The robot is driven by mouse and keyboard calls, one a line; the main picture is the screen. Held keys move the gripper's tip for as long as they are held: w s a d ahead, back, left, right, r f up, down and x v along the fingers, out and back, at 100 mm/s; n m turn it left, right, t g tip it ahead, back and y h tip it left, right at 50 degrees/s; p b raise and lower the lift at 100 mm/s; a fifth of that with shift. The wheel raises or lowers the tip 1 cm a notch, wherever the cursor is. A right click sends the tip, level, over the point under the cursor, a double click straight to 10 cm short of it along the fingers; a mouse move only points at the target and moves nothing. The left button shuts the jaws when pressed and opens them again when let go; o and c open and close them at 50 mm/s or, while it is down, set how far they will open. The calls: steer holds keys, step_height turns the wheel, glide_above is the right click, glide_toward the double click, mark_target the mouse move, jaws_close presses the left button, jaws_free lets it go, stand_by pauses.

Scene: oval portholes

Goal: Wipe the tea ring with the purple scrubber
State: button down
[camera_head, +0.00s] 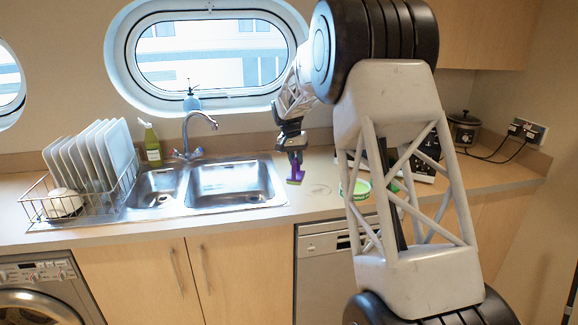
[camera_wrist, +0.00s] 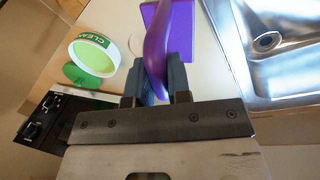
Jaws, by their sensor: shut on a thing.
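My gripper (camera_head: 293,150) points down over the worktop, just right of the sink. It is shut on the purple scrubber (camera_head: 296,174). In the wrist view my gripper (camera_wrist: 158,95) has its fingers on both sides of the scrubber's curved handle, and the flat purple head (camera_wrist: 182,28) reaches out beyond them. I cannot tell whether the head touches the worktop. The tea ring (camera_head: 319,190) is a faint brownish mark on the worktop, a little right of the scrubber in the head view.
A green-and-white tub (camera_wrist: 94,54) marked "CLEAN" stands right of the ring in the head view, with a green flat piece (camera_wrist: 81,76) beside it. A black appliance (camera_wrist: 45,121) is behind. The steel sink (camera_head: 232,185) lies left, with a tap (camera_head: 187,135) and dish rack (camera_head: 55,205).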

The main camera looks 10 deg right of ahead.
steer(key=w+d+m, duration=0.3)
steer(key=w+d, duration=0.1)
steer(key=shift+d+f+m+g, duration=0.2)
steer(key=shift+d+m+g, duration=0.1)
steer(key=shift+d+m, duration=0.1)
